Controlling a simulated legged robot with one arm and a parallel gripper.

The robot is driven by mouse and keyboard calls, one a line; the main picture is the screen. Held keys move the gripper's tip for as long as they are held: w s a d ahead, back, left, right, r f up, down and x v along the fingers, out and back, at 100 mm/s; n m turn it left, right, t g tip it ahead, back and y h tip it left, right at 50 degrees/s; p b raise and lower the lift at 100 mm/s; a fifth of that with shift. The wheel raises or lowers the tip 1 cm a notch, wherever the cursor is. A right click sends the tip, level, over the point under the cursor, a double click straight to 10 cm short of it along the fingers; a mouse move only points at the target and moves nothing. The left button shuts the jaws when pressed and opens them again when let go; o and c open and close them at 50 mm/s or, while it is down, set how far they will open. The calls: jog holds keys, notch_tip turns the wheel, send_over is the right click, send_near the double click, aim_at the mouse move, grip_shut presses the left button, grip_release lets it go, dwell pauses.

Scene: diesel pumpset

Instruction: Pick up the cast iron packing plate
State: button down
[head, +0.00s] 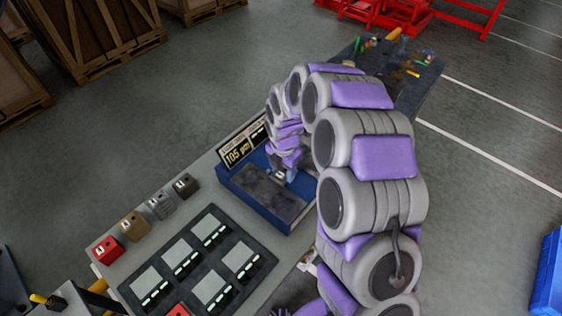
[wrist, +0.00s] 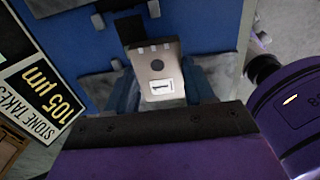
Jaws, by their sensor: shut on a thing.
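My gripper (head: 280,176) reaches down over the blue tray (head: 236,186) on the bench. In the wrist view its two blue fingers (wrist: 162,92) stand on either side of a small grey-beige plate (wrist: 158,62) and are shut on it. This plate has a white label with a dark mark, and small pale notches along one edge. I cannot tell from its look whether it is cast iron. In the head view little of it shows between the fingers. I cannot tell whether it touches the tray.
A "105 µm" sign (head: 236,153) stands at the tray's back edge. Labelled red (head: 107,250), tan (head: 134,225), grey (head: 161,205) and dark (head: 186,186) blocks line the bench's left edge. A dark panel with several pale squares (head: 178,252) lies in front. Wooden crates (head: 95,35) stand behind.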

jog(key=s+d, duration=0.1)
jog(key=s, duration=0.6)
jog(key=s+d+r+p, duration=0.1)
jog(key=s, duration=0.3)
jog(key=shift+s+d+r, duration=0.1)
jog(key=shift+s+d, duration=0.1)
jog(key=shift+d, duration=0.1)
